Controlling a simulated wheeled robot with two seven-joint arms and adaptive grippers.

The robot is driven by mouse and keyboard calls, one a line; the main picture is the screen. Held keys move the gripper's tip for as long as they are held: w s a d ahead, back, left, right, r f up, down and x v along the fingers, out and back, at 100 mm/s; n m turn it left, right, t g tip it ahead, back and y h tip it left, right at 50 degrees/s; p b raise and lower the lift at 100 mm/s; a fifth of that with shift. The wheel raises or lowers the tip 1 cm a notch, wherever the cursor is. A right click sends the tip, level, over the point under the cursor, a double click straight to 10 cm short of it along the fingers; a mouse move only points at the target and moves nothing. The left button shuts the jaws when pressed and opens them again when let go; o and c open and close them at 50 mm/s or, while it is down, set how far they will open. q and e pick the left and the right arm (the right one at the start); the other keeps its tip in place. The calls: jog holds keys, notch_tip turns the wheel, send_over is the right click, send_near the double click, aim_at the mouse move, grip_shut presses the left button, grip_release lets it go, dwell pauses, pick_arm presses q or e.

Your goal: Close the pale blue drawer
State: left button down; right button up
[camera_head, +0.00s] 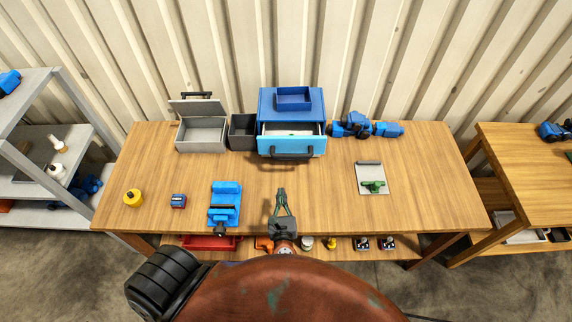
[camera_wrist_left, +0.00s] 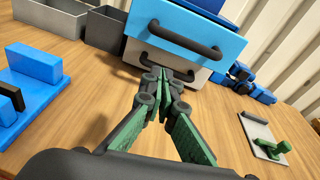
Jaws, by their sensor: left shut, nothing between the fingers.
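The pale blue drawer (camera_head: 292,146) sticks out of the front of a blue cabinet (camera_head: 291,104) at the back middle of the workbench. Its open top shows a pale inside with something light in it, too small to name. In the left wrist view the drawer front (camera_wrist_left: 200,28) bears a dark bar handle (camera_wrist_left: 185,42). Below it is a whitish drawer front (camera_wrist_left: 150,55) with its own dark handle. My left gripper (camera_head: 281,191) is shut and empty, in front of the cabinet and apart from the drawer. Its green-padded fingers (camera_wrist_left: 165,74) point toward the cabinet. My right gripper is not in view.
A grey open-lidded box (camera_head: 201,135) and a dark bin (camera_head: 242,132) stand left of the cabinet. A blue machine part (camera_head: 352,125) lies to its right. A blue vise (camera_head: 225,204) stands left of my gripper, a grey plate (camera_head: 370,172) right. The wood between gripper and drawer is clear.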

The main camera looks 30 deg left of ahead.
pick_arm(q)
jog(key=w+a+m+p, duration=0.1)
jog(key=w+a+p, duration=0.2)
jog(key=w, duration=0.9)
jog(key=a, duration=0.2)
jog(key=shift+w+a+m+t+p, duration=0.2)
jog(key=shift+a+m+t+p, duration=0.1)
jog(key=shift+a+t+p, duration=0.1)
